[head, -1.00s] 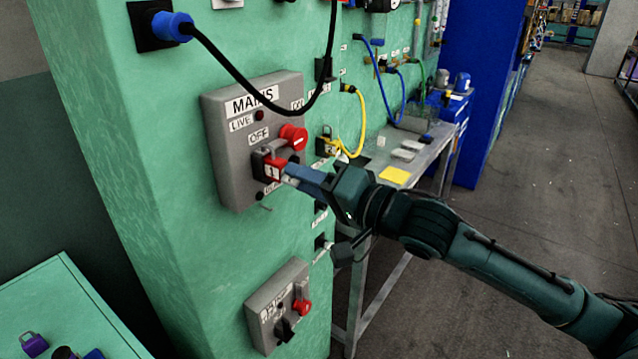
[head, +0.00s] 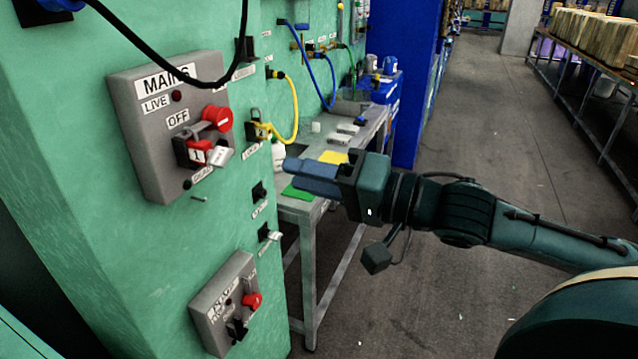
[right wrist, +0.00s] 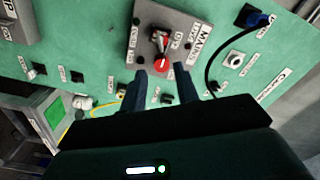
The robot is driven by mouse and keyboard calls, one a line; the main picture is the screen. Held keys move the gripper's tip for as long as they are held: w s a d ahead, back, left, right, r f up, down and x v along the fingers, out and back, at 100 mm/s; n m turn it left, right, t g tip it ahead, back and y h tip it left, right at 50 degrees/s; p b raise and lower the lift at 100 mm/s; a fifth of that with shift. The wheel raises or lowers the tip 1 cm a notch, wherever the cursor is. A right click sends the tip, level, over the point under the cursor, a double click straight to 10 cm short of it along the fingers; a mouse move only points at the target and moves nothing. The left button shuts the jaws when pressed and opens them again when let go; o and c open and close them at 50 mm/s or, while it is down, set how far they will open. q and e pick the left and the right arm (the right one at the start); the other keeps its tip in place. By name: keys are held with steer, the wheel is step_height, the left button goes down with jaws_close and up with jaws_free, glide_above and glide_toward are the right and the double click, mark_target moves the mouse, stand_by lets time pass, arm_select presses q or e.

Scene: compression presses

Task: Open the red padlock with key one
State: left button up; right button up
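The red padlock (head: 198,152), marked 1, hangs at the switch on the grey MAINS box (head: 150,130). A small pale grey tag-like piece (head: 221,157), probably key one, sits against the padlock's right side; how deep it goes in cannot be told. My right gripper (head: 288,174) is open and empty, in front of the wall, to the right of the padlock and apart from it. In the right wrist view its fingers (right wrist: 172,76) stand apart, with the MAINS box beyond them. My left gripper is out of view.
A red knob (head: 218,118) sits just above the padlock. A black cable (head: 150,52) hangs across the box's top. A yellow cable (head: 293,112) loops right of it. A metal bench (head: 300,206) stands behind my right gripper. A second grey box (head: 215,318) is mounted below.

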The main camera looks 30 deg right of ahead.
steer(key=shift+s+d, duration=0.4)
steer(key=shift+s, duration=0.2)
stand_by(0.4)
steer(key=w+d+f+n+h, duration=0.1)
steer(key=d+f+h, duration=0.2)
steer(key=f, duration=0.6)
steer(key=d+f+h, duration=0.2)
steer(key=f, duration=0.8)
steer(key=s+a+f+n+g+h, duration=0.1)
steer(key=s+a+f+n, duration=0.2)
steer(key=f, duration=0.7)
steer(key=s+a+f+n+g+h, duration=0.1)
steer(key=s+a+f+n+g, duration=0.1)
steer(key=s+a+f, duration=0.6)
step_height(320, 180, down, 3)
steer(key=shift+s+f+n+g+h, duration=0.15)
steer(key=shift+n+g+h, duration=0.2)
steer(key=shift+n, duration=0.45)
steer(key=shift+c, duration=0.3)
